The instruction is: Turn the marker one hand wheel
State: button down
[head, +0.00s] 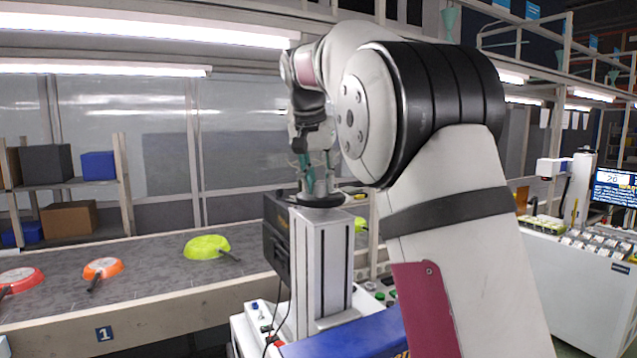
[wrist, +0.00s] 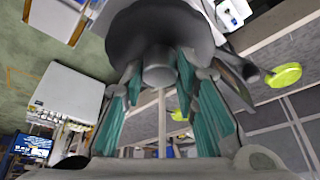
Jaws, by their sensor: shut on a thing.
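The hand wheel (head: 322,201) is a dark, flat disc on top of a white upright column (head: 308,255) in the head view. In the wrist view the dark wheel (wrist: 150,32) fills the upper middle, with a grey hub below it. My gripper (head: 316,190) points down onto the wheel from above. In the wrist view its teal-padded fingers (wrist: 160,76) close in on the hub from both sides, so it is shut on the hand wheel. The exact contact is partly hidden.
The conveyor (head: 150,252) carries a red pan (head: 20,280), an orange pan (head: 102,268) and a yellow-green pan (head: 205,246). A dark box-shaped unit (head: 277,240) stands left of the column. A white bench with a screen (head: 614,187) is at right. Shelving with boxes (head: 68,217) is behind left.

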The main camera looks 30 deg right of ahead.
jog(key=c, duration=1.2)
grip_release()
jog(key=shift+c, duration=0.2)
jog(key=shift+r, duration=0.1)
jog(key=v, duration=1.1)
jog(key=shift+r, duration=0.35)
jog(key=shift+s, duration=0.1)
